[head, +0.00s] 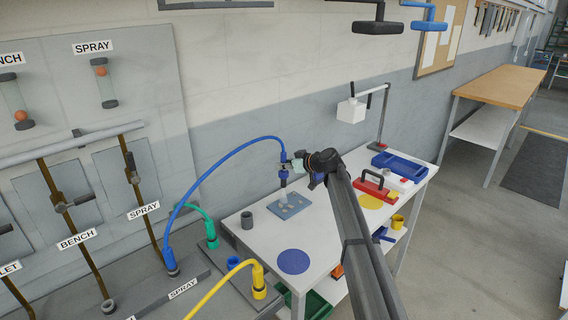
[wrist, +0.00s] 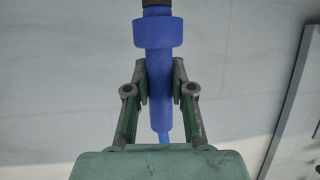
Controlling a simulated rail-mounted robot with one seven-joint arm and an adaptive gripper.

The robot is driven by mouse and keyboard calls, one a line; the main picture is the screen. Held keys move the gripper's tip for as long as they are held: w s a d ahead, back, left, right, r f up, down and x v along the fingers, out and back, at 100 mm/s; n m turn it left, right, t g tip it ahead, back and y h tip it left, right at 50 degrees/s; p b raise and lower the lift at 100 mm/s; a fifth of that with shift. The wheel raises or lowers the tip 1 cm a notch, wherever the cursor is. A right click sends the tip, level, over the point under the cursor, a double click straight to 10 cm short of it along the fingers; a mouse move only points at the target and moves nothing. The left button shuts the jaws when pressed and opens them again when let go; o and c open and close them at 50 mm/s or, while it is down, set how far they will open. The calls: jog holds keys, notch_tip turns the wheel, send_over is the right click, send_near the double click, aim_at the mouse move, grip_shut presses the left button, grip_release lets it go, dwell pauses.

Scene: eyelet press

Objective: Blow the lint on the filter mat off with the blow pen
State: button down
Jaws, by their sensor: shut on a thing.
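The blow pen shows in the wrist view as a blue body (wrist: 157,70) with a wider collar and a dark end. My gripper (wrist: 160,93) is shut on it, one finger on each side. In the head view my gripper (head: 287,166) holds the pen (head: 284,176) upright above the filter mat, with the blue hose (head: 225,160) arching from it down to the left. The filter mat (head: 297,208) is a grey-blue rectangle flat on the white table. Small pale patches of lint (head: 290,206) show on it. A pale, faint shape lies between the pen's lower end and the mat.
A dark grey cup (head: 247,220) stands left of the mat, and a blue disc (head: 293,262) lies in front. Green and yellow hoses (head: 215,285) stand left.

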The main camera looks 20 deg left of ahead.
jog(key=shift+w+d+f, duration=0.1)
jog(key=shift+w+f, duration=0.05)
jog(key=shift+f, duration=0.15)
jog(key=shift+w+d+f+b, duration=0.1)
jog(key=shift+w+f+b, duration=0.05)
jog(key=shift+w+b, duration=0.15)
jog(key=w+b, duration=0.1)
jog(key=w+d, duration=0.1)
jog(key=w, duration=0.1)
jog(key=w+d+b, duration=0.1)
jog(key=shift+w+d+f+b, duration=0.15)
jog(key=shift+w+f+b, duration=0.1)
jog(key=shift+b, duration=0.1)
jog(key=shift+s, duration=0.1)
dwell(0.4)
jog(key=s+b, duration=0.3)
jog(key=s, duration=0.8)
jog(key=shift+s+r, duration=0.25)
jog(key=shift+r, duration=0.15)
dwell(0.8)
